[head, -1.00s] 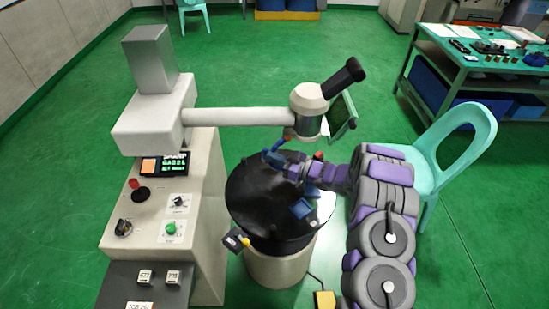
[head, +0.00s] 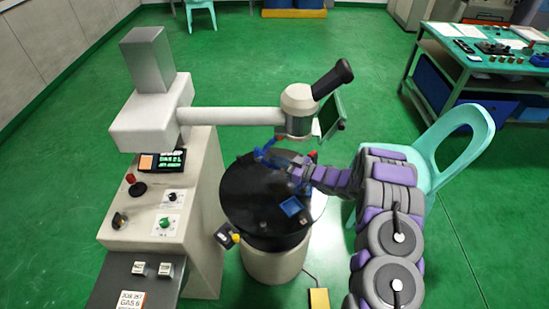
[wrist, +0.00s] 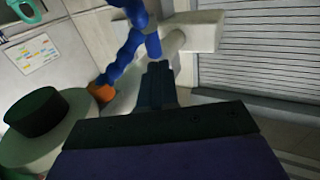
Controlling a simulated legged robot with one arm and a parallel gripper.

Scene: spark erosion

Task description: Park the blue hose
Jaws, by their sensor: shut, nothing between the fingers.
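The blue hose (head: 265,154), made of jointed segments, stands over the black round table (head: 238,200), under the microscope head. In the wrist view the blue hose (wrist: 128,50) runs down the upper middle to an orange nozzle (wrist: 101,91) at its left. My gripper (head: 298,174) is just right of the hose in the head view, low over the table. In the wrist view my gripper (wrist: 157,72) has its dark fingers together and empty. Part of the hose shows just beyond the fingertips; I cannot tell whether they touch.
The microscope (head: 299,112) on its white arm hangs above the table. A blue block (head: 291,206) lies on the tabletop. The control console (head: 190,255) stands to the left. A mint chair (head: 440,160) is behind my arm at right. Green floor is open at the back.

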